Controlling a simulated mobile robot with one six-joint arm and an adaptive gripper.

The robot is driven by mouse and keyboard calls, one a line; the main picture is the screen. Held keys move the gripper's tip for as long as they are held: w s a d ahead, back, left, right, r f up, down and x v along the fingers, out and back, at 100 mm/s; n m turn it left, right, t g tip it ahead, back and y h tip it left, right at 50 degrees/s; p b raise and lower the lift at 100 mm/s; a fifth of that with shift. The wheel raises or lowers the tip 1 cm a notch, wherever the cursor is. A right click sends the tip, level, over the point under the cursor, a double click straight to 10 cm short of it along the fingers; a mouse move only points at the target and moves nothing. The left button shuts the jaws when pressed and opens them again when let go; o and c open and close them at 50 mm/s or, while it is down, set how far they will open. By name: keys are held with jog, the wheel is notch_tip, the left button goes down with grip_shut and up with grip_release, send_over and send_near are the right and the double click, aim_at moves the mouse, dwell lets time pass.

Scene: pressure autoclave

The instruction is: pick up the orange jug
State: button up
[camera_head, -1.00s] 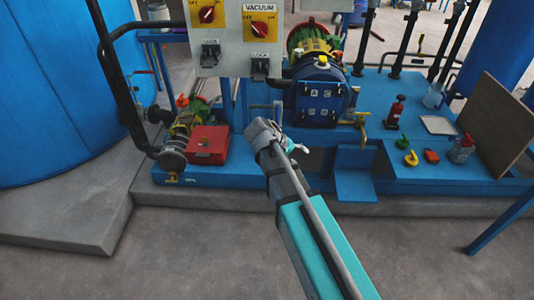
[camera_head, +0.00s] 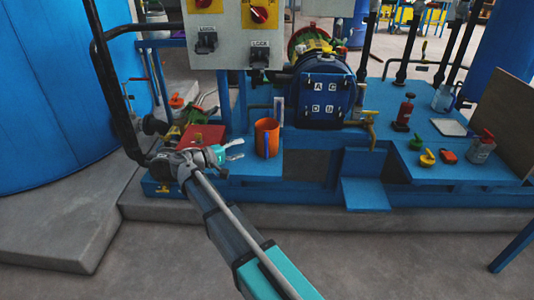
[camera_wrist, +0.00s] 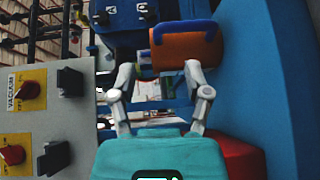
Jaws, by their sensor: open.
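A small gap shows between fingertips and jug in the head view.
A red box (camera_head: 203,135) sits behind my gripper. The control panel (camera_head: 232,45) hangs above. The blue vessel (camera_head: 322,92) is close behind the jug on the right.

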jog(key=a, duration=0.1)
jog(key=a+t+b, duration=0.1)
jog(key=a, duration=0.1)
jog(key=shift+f, duration=0.2)
jog(key=shift+d, duration=0.1)
send_near(265, 135)
jog(key=shift+f+x, duration=0.2)
jog(key=shift+x, duration=1)
jog(key=shift+f+x, duration=0.15)
jog(key=shift+x, duration=1)
jog(key=shift+d, duration=0.1)
jog(key=shift+x, duration=2.5)
grip_shut()
